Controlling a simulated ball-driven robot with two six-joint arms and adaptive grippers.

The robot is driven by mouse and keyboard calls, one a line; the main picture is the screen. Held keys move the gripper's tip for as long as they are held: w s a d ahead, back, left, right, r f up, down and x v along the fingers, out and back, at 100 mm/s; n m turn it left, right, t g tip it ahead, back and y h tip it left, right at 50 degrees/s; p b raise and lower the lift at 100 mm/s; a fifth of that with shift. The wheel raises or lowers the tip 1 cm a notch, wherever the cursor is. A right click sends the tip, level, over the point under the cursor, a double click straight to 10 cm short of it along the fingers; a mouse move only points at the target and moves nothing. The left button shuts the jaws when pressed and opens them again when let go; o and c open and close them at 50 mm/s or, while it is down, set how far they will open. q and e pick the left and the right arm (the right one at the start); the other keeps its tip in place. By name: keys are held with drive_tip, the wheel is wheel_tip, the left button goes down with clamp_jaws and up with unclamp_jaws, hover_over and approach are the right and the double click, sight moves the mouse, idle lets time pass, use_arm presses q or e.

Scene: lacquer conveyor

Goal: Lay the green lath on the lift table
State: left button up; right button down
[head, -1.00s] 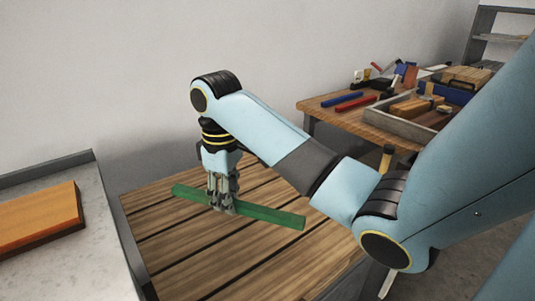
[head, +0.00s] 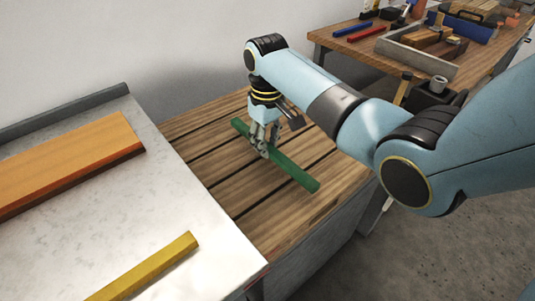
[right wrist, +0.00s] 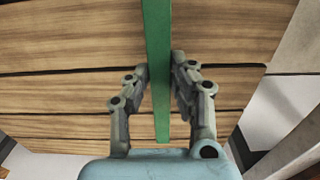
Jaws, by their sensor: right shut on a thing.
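The green lath (head: 292,170) is a long thin bar over the slatted wooden top of the lift table (head: 225,185). My right gripper (head: 265,150) is shut on the lath near its middle, from above. In the right wrist view the lath (right wrist: 157,60) runs between the two fingers of the right gripper (right wrist: 160,82), with the wooden slats (right wrist: 70,92) beneath. I cannot tell whether the lath touches the slats or hangs just above them. My left gripper does not show.
A pale counter (head: 130,205) at left holds an orange-brown board (head: 65,160) and a yellow lath (head: 150,268). A workbench (head: 345,47) at the back right carries a tray (head: 405,58), a red bar (head: 367,33), a blue bar (head: 352,27) and tools. The slats around the lath are clear.

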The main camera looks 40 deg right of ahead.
sight(268, 163)
drive_tip(key=shift+f+b, duration=0.35)
drive_tip(key=shift+f, duration=1.6)
drive_tip(key=shift+f, duration=0.2)
drive_tip(key=c, duration=1.1)
unclamp_jaws()
drive_tip(key=shift+c, duration=0.2)
wheel_tip(268, 163, up, 12)
drive_tip(key=shift+r+p, duration=0.2)
drive_tip(key=shift+p, duration=0.8)
